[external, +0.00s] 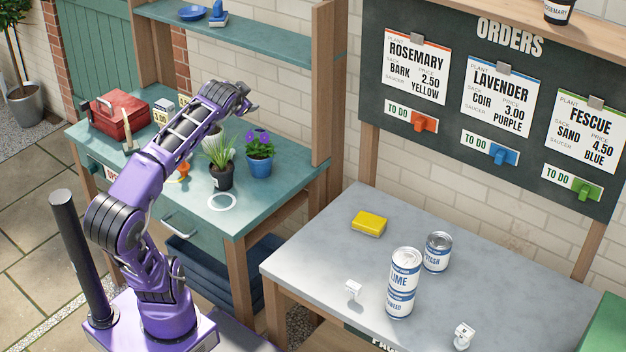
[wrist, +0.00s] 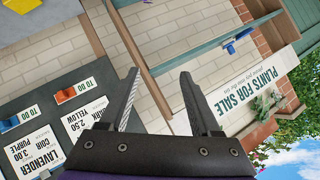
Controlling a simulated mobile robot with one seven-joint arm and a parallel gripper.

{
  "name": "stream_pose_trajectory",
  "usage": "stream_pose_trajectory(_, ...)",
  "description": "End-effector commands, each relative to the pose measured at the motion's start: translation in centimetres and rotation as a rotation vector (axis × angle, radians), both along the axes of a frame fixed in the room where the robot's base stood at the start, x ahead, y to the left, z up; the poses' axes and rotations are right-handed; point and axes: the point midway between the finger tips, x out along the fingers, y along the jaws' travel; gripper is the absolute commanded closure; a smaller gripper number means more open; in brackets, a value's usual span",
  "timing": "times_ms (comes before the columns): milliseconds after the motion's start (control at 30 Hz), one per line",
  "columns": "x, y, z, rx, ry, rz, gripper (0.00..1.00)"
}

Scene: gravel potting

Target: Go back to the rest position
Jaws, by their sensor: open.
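My gripper (external: 245,98) is raised at the end of my purple arm, above the teal potting bench (external: 290,172) in the external view. In the wrist view my gripper (wrist: 158,92) shows two dark fingers spread apart with nothing between them. Beyond the fingers are the brick wall (wrist: 150,50) and the orders board (wrist: 90,82), seen upside down. The gripper touches nothing that I can see. Below it on the bench stand a purple-flowered plant in a blue pot (external: 259,160) and a grassy plant in a black pot (external: 221,172).
A red toolbox (external: 120,114) sits at the bench's left. A teal shelf (external: 250,40) hangs above the bench.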

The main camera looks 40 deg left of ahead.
Motion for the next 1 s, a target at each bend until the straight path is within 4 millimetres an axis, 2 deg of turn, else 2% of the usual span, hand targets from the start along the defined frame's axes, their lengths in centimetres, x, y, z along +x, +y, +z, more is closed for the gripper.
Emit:
stream_pose_trajectory(33, -2.1, -0.4, -3.5, -0.098, 0.063, 0.021, 0.36)
stream_pose_trajectory(200, -9.5, -2.4, -14.1, -0.426, 0.298, 0.102, 0.36)
stream_pose_trajectory(300, -14.2, -4.6, -18.9, -0.602, 0.444, 0.127, 0.36)
stream_pose_trajectory(333, -15.2, -5.2, -19.5, -0.632, 0.472, 0.125, 0.36)
stream_pose_trajectory(400, -16.1, -5.8, -19.6, -0.653, 0.489, 0.105, 0.36)
stream_pose_trajectory(633, -15.2, -5.8, -17.6, -0.592, 0.417, 0.021, 0.36)
stream_pose_trajectory(1000, -14.9, -5.7, -17.4, -0.582, 0.405, 0.014, 0.36)
